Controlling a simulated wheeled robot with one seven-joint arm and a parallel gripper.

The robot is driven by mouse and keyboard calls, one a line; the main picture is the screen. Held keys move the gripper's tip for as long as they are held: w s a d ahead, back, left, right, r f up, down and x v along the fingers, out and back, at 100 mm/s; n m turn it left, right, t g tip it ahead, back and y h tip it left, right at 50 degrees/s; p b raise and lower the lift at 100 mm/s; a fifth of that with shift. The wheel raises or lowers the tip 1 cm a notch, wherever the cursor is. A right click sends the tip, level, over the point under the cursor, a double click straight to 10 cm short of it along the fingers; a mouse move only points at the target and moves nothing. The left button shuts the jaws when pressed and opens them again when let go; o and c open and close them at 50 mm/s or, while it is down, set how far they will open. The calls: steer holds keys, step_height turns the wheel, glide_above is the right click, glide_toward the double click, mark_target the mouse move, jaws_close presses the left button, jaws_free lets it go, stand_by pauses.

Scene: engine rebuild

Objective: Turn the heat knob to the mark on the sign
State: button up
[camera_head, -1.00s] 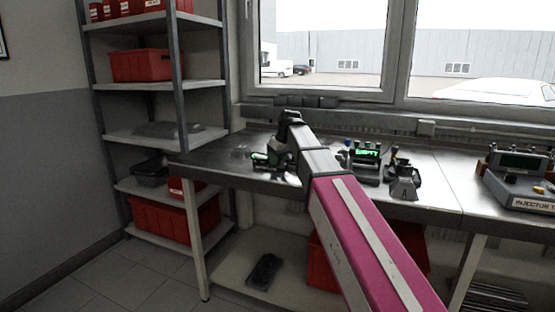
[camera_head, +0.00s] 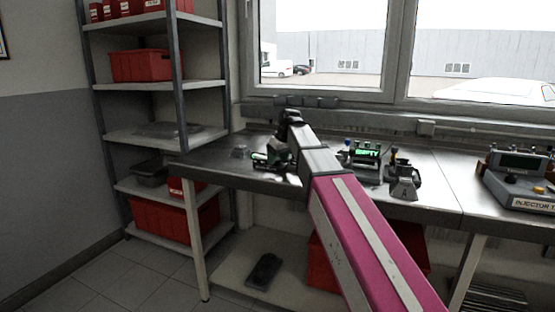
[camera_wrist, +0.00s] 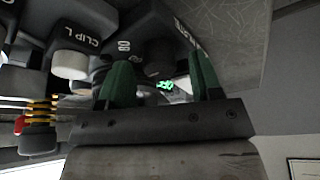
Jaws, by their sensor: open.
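My gripper (camera_wrist: 160,85) shows two green fingers in the wrist view, spread apart with a gap between them. A dark round knob-like part (camera_wrist: 158,52) is just beyond the gap, apparently between the fingertips; I cannot tell whether it is the heat knob or whether a finger touches it. A small green lit display shows behind the gap. In the head view my gripper (camera_head: 273,158) is over the left part of the bench, partly hidden by my arm. I cannot make out the sign or its mark.
A dark block labelled CLIP L (camera_wrist: 85,30) with a white knob (camera_wrist: 70,64) is left of the fingers. On the metal bench (camera_head: 435,190), a device reading EMPTY (camera_head: 367,152) and an injector tester (camera_head: 525,188) stand to the right. Shelving (camera_head: 150,87) stands at left.

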steer(key=v, duration=1)
steer(key=shift+r, duration=0.15)
steer(key=shift+s, duration=0.2)
